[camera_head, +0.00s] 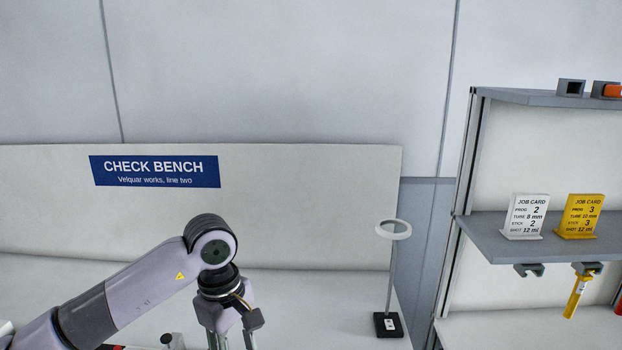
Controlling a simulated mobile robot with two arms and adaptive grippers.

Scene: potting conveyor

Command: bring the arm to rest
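My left arm comes in from the lower left over the check bench, and its gripper (232,338) points down at the bottom edge of the view. Two finger parts show with a gap between them, but the fingertips are cut off by the frame edge. Whether it holds anything is hidden. My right gripper is not in view.
A ring on a stand with a black base (388,324) stands on the bench, right of my gripper. Further right, a grey shelf (490,240) holds a white job card (525,216) and a yellow job card (580,216). A yellow tool (575,298) hangs below. A blue sign (155,171) is behind.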

